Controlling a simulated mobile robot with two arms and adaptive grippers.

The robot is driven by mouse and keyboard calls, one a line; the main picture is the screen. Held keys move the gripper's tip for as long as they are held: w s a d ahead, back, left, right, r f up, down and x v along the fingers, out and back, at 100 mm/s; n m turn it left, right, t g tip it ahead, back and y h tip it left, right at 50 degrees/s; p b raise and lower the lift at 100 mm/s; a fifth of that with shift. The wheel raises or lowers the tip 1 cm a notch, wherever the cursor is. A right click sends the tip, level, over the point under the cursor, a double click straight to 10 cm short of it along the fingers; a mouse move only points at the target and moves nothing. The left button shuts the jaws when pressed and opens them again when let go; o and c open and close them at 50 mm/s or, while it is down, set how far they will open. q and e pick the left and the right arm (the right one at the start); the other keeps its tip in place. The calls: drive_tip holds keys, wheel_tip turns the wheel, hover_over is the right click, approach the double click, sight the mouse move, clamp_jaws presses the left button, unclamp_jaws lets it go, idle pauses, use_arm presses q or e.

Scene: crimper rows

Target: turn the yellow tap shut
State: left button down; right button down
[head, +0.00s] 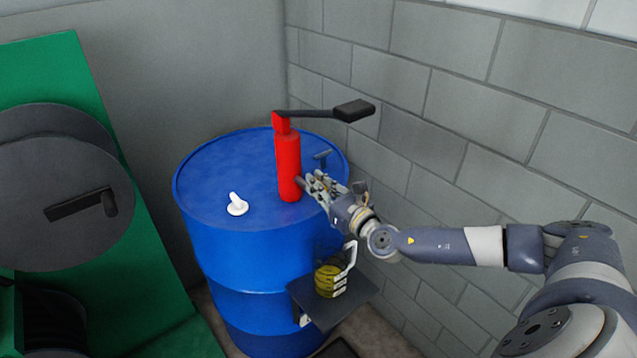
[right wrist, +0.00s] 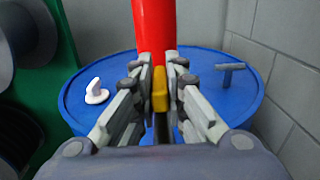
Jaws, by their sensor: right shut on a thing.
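The yellow tap (right wrist: 159,92) shows in the right wrist view between the two fingers of my right gripper (right wrist: 159,85), in front of a red pump body (right wrist: 154,25). My right gripper (head: 318,184) is shut on the tap. In the head view the fingers hide the tap, beside the lower part of the red pump (head: 288,165) that stands on the blue drum (head: 235,245). The fingers and the pump's base leave the tap's exact angle unclear. My left gripper is not in view.
A black crank handle (head: 353,110) sticks out to the right from the pump's top. A white fitting (head: 237,205) and a grey T-handle (head: 321,156) sit on the drum's top. A jug (head: 328,280) with yellow liquid stands on a dark shelf (head: 330,312). A block wall is close on the right.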

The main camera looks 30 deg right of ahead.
drive_tip(key=m+h+p, duration=0.2)
drive_tip(key=h+p, duration=0.1)
drive_tip(key=m+g+h+p, duration=0.1)
drive_tip(key=m+h+p, duration=0.1)
drive_tip(key=h+p, duration=0.1)
drive_tip(key=shift+a+r+h, duration=0.15)
drive_tip(key=shift+h, duration=0.25)
drive_tip(key=m+g+h+p, duration=0.1)
drive_tip(key=m+g+h, duration=0.1)
drive_tip(key=m+h, duration=0.1)
drive_tip(key=shift+h, duration=0.3)
drive_tip(key=shift+f+m+g+h+p, duration=0.2)
drive_tip(key=shift+m+g+h+p, duration=0.1)
drive_tip(key=shift+m+g+h, duration=1.6)
drive_tip(key=shift+g+h, duration=0.1)
drive_tip(key=shift+h, duration=0.2)
drive_tip(key=m+g+h+b, duration=0.1)
drive_tip(key=g, duration=0.1)
drive_tip(key=m+g+h+b, duration=0.1)
drive_tip(key=m+g, duration=0.1)
drive_tip(key=shift+f+g+h+b, duration=0.15)
drive_tip(key=shift+g+h+b, duration=0.15)
drive_tip(key=m+g+h+b, duration=0.1)
drive_tip(key=m+g+b, duration=0.1)
drive_tip(key=g, duration=0.1)
drive_tip(key=shift+m+g+b, duration=0.3)
drive_tip(key=shift+m, duration=0.1)
drive_tip(key=shift+r+m+g+b, duration=0.2)
drive_tip(key=shift+m+g+b, duration=0.3)
drive_tip(key=shift+g, duration=0.3)
